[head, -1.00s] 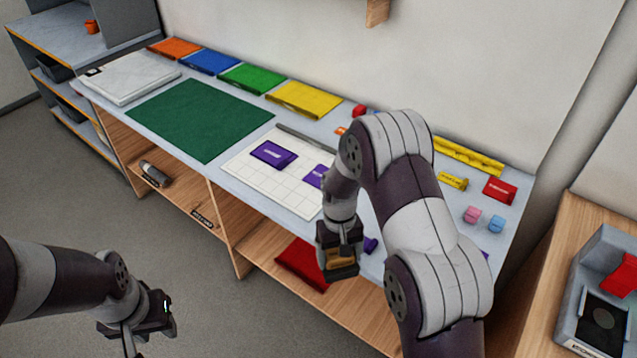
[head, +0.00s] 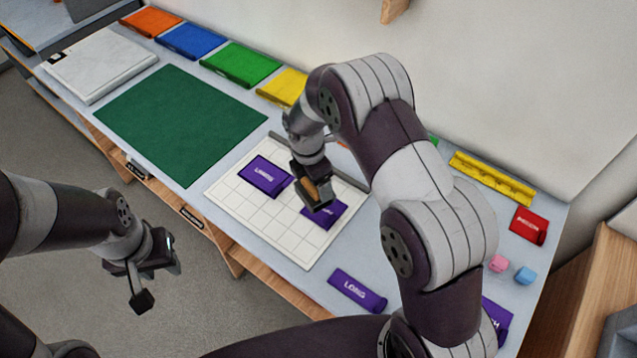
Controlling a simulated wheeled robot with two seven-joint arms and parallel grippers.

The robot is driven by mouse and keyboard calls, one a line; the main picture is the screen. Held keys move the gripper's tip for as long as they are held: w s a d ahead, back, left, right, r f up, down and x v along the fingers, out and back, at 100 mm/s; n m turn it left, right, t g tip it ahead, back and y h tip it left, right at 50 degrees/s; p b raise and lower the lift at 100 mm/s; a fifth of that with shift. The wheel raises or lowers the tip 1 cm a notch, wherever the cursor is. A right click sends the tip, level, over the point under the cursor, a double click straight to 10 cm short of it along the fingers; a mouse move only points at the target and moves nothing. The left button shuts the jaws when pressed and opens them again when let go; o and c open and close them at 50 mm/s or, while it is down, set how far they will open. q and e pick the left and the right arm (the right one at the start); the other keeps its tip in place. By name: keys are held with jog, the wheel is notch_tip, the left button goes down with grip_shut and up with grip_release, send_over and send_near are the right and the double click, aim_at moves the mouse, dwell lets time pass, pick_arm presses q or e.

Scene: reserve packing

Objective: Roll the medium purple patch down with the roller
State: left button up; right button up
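Two purple patches lie on the white gridded mat (head: 238,213). The left patch (head: 265,176) is fully visible and flat. The right patch (head: 325,214) is partly covered by my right gripper (head: 316,199). Their labels are too small to read surely, so I cannot tell which is medium. My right gripper points down over the upper left part of the right patch. A tan piece, apparently the roller (head: 311,190), is held between its fingers; whether it touches the patch is unclear. My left gripper (head: 160,283) is open and empty, off the table's front edge.
A purple roll marked LONG (head: 357,290) lies right of the mat near the front edge. A dark green mat (head: 180,125) lies left. Orange, blue, green and yellow packs line the back. A red pack (head: 528,225) and pink and blue blocks lie at right.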

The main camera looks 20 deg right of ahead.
jog(key=shift+w+d+n, duration=0.2)
jog(key=shift+w+n, duration=0.35)
jog(key=shift+n, duration=0.35)
jog(key=shift+r+n, duration=0.1)
jog(key=shift+n, duration=0.5)
jog(key=shift+s+a+n+b, duration=0.2)
jog(key=shift+s+n+b, duration=0.1)
jog(key=shift+s+n, duration=0.4)
jog(key=shift+s+f+b, duration=0.15)
jog(key=shift+f+b, duration=0.25)
jog(key=shift+b, duration=0.05)
jog(key=f+b, duration=0.2)
jog(key=w+f+b, duration=0.1)
jog(key=f+b, duration=0.1)
jog(key=shift+d+f, duration=0.1)
jog(key=shift+f, duration=0.3)
jog(key=shift+f+b, duration=0.3)
jog(key=shift+b, duration=0.15)
jog(key=shift+s+r, duration=0.25)
pick_arm(q)
jog(key=f, duration=0.5)
jog(key=shift+s+a+f, duration=0.1)
jog(key=shift+s+f, duration=0.15)
jog(key=shift+f, duration=0.15)
jog(key=shift+r+p, duration=0.1)
jog(key=shift+p, duration=0.2)
pick_arm(e)
jog(key=shift+w, duration=0.15)
